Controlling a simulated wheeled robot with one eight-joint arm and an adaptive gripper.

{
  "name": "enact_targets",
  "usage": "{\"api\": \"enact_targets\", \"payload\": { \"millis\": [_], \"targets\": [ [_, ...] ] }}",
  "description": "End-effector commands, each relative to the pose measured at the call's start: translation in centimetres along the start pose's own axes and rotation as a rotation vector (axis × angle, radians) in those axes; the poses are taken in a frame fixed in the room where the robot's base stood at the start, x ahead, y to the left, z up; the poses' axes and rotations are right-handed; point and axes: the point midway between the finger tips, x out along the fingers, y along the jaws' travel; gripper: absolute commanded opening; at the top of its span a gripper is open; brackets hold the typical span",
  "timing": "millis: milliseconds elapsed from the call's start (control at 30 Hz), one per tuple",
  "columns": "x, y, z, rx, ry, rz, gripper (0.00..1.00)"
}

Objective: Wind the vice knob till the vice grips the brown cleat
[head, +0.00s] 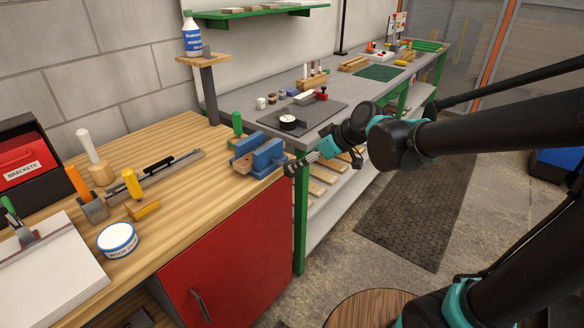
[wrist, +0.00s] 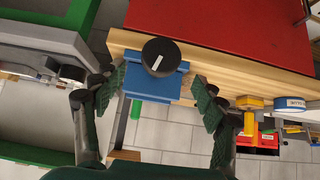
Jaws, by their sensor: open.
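The blue vice (head: 266,157) is mounted at the right end of the wooden bench. The brown cleat (head: 243,163) shows at its jaws; any gap beside it is too small to tell. In the wrist view the round black vice knob (wrist: 160,57) with a white mark stands in front of the blue vice body (wrist: 152,84). My gripper (wrist: 160,76) is open, its green-padded fingers apart on either side of the knob's lower edge, without clear contact.
The wooden bench top (head: 180,190) holds a yellow block (head: 145,210), a white round tin (head: 117,240) and several tools left of the vice. A green-handled tool (head: 237,124) stands close behind the vice. A grey bench (head: 240,100) with green legs runs behind.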

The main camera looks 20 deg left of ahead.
Motion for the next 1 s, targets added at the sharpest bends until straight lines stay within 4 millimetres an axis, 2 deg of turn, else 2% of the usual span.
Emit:
{"api": "enact_targets", "payload": {
  "millis": [300, 500, 700, 967, 1000],
  "targets": [
    [4.5, 0.0, 0.0, 0.000, 0.001, 0.000, 0.71],
    [6.3, 0.0, 0.0, 0.001, 0.000, -0.001, 0.71],
    [7.0, 0.0, 0.0, 0.001, 0.000, 0.000, 0.71],
    [7.1, 0.0, 0.0, 0.001, 0.000, 0.000, 0.71],
    [7.1, 0.0, 0.0, 0.001, 0.000, 0.000, 0.67]
  ]
}}
